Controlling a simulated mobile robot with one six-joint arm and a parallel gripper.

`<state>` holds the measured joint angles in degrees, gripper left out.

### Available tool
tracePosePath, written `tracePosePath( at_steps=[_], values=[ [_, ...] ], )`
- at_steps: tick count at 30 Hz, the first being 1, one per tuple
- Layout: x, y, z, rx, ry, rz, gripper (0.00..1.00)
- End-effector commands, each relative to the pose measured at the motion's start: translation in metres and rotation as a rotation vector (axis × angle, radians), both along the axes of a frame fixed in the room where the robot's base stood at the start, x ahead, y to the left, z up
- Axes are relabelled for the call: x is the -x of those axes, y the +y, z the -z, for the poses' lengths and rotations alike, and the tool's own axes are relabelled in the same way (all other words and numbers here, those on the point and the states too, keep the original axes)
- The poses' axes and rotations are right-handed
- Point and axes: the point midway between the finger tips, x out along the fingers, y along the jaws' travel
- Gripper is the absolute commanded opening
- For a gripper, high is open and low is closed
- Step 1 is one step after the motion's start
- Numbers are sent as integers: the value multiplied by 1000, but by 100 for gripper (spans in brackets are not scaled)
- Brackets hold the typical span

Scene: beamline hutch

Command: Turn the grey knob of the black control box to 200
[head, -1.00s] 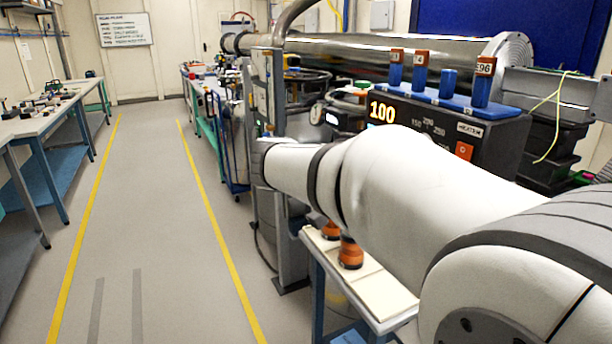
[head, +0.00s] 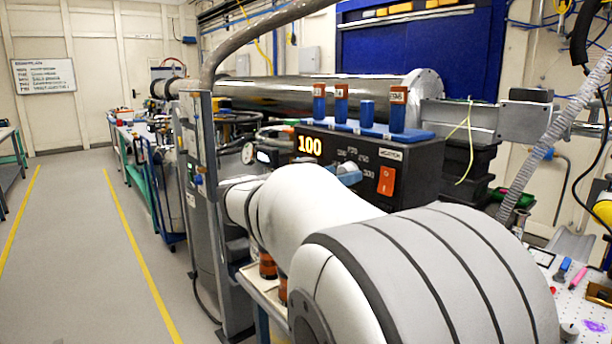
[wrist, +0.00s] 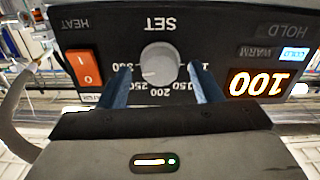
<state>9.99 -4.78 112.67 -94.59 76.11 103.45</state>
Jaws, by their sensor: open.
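The black control box (head: 425,160) stands right of centre in the head view, its orange display reading 100. In the wrist view the box face (wrist: 215,25) appears upside down, with the word SET, numbers around the dial and a lit 100. The round grey knob (wrist: 160,60) is near the middle of that view. My gripper (wrist: 161,70) is open, with one blue finger on each side of the knob. Small gaps seem to show between fingers and knob; contact is not clear. The knob's pointer is hard to make out.
An orange-red rocker switch (head: 387,181) is on the box face. A blue rack (head: 367,130) with several blue, mostly orange-capped vials sits on top of the box. A steel pipe (head: 310,92) runs behind. The marked floor aisle (head: 75,240) at left is clear.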

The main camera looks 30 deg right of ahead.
Motion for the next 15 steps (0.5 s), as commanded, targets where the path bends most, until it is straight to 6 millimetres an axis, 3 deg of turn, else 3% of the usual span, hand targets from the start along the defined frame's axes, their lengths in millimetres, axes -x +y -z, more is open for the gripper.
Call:
tracePosePath(
  at_steps=[6,15],
  values=[
    [0,0,0,0,0,0,59],
    [0,-1,0,0,0,1,34]
  ],
)
